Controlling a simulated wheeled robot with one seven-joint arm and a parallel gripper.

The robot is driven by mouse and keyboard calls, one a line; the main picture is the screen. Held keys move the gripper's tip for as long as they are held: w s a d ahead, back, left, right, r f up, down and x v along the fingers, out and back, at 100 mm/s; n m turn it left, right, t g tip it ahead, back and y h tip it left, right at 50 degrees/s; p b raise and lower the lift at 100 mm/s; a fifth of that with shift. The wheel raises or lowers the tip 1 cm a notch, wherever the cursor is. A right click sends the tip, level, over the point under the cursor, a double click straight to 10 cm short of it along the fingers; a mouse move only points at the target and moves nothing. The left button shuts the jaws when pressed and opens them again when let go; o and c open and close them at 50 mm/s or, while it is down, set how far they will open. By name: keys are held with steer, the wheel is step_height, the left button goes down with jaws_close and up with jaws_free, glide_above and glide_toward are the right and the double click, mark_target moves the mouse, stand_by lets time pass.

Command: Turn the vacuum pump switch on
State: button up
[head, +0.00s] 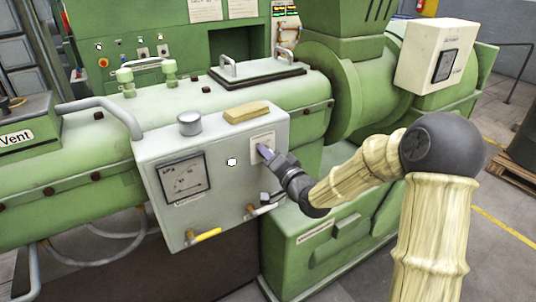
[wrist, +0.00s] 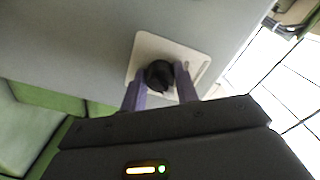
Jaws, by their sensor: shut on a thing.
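The vacuum pump switch is a black rotary knob (wrist: 159,75) on a pale square plate, seen in the wrist view on the grey box face. The plate (head: 262,138) also shows in the head view, at the upper right of the grey control box (head: 225,195). My gripper (head: 264,150) reaches it from the right in the head view and covers the knob there. In the wrist view the purple fingers of my gripper (wrist: 160,84) are shut on the knob, one at each side. The knob's exact setting is hard to read.
The grey box also carries a dial gauge (head: 184,178), a round silver cap (head: 189,123), a tan block (head: 246,112) and a yellow-handled valve (head: 205,235). Green extruder machinery (head: 230,100) stands behind it. Open floor (head: 500,215) lies at the right, with a pallet at the edge.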

steer(key=shift+m+p, duration=0.35)
steer(key=shift+m, duration=0.95)
steer(key=o, duration=1)
steer(key=b+v, duration=1)
steer(key=v, duration=0.7)
steer(key=shift+s+d+f, duration=0.1)
steer(key=shift+s+d, duration=0.05)
steer(key=shift+d, duration=0.05)
